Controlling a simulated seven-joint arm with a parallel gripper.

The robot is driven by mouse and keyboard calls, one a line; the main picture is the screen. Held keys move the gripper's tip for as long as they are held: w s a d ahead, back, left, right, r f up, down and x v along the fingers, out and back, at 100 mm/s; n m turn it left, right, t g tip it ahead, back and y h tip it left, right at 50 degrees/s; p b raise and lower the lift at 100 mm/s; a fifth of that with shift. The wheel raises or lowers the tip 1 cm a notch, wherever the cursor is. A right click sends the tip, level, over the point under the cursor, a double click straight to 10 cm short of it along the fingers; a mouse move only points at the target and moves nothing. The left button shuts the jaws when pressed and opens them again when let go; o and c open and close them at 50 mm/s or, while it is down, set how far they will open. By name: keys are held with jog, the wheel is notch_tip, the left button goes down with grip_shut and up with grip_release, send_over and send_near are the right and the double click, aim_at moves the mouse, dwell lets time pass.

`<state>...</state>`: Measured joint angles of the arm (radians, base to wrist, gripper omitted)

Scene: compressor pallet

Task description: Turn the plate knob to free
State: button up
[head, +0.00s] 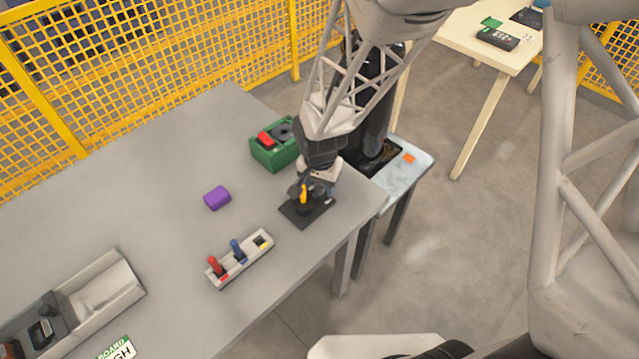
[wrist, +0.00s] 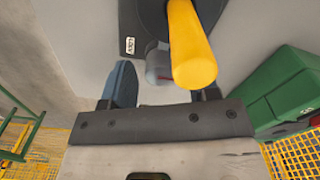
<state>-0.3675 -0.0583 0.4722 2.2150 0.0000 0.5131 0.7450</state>
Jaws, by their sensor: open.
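The knob is a yellow cylindrical handle (wrist: 192,50) on a dark base plate (wrist: 128,20) in the wrist view. A small white label sits on the plate; its text is too small to read surely. In the head view the plate (head: 322,210) lies near the table's right edge, with the yellow handle (head: 303,195) standing on it. My gripper (head: 312,190) is open, low over the plate. In the wrist view my gripper (wrist: 160,80) shows a blue finger left of the handle; the handle partly hides the other side. I cannot tell whether they touch.
A green box (head: 272,157) with a red part stands behind the plate. A panel with red and blue levers (head: 240,260) is in front-left. A grey tray (head: 128,290) sits further left. Yellow mesh fence (head: 150,70) bounds the back.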

aim_at(322, 186)
jog(key=shift+r, duration=3.75)
jog(key=shift+r, duration=0.15)
jog(key=shift+s+d+r, duration=0.1)
jog(key=shift+d+r, duration=0.15)
jog(key=s+d+r+n+t, duration=0.2)
jog(key=s+d+r+n, duration=0.2)
jog(key=s+d+r, duration=1.4)
notch_tip(322, 186, up, 2)
jog(key=shift+r+t, duration=0.1)
jog(key=shift+t, duration=0.2)
